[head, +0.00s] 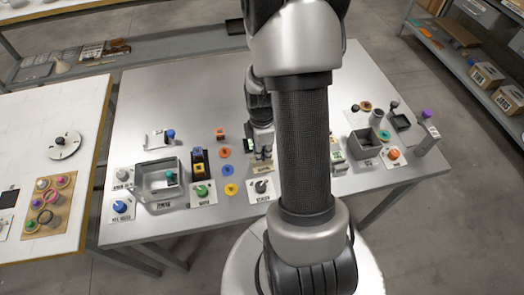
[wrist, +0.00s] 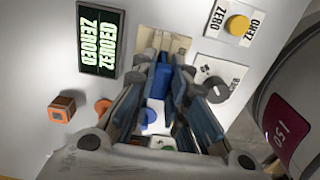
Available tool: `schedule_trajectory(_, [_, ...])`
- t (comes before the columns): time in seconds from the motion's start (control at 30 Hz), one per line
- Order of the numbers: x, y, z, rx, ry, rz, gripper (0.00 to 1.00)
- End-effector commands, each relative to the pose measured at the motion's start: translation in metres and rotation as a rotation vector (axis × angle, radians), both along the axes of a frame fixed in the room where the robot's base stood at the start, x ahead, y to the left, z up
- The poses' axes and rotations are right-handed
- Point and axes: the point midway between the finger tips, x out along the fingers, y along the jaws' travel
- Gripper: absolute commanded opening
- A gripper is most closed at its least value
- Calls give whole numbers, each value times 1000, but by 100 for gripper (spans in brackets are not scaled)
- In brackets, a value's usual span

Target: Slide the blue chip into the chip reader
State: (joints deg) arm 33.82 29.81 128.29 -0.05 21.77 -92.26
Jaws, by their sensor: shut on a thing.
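My gripper (head: 263,155) is low over the middle of the table in the head view. In the wrist view its fingers (wrist: 165,58) are closed around an upright blue piece (wrist: 162,82), which looks like the blue chip. Its lower end is hidden between the fingers. A beige plate (wrist: 182,45) lies just beyond the fingertips and looks like part of the chip reader. It also shows below my gripper in the head view (head: 266,169). I cannot tell whether the blue piece touches it or sits in a slot.
A dark display reading ZEROED (wrist: 100,42) stands beside the fingers. A plate with a yellow ZERO button (wrist: 238,25) and a plate with a grey knob (wrist: 217,88) are on the other side. An orange block (head: 220,134), coloured discs and a grey bin (head: 160,203) are to the left.

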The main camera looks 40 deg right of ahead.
Motion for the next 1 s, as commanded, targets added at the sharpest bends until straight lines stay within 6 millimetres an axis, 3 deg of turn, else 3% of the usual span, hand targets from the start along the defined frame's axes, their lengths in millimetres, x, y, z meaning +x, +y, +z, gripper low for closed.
schedule_trajectory(0.5, [0,0,22,0,0,0,0])
schedule_trajectory(1.0, [4,4,24,0,-1,-19,0])
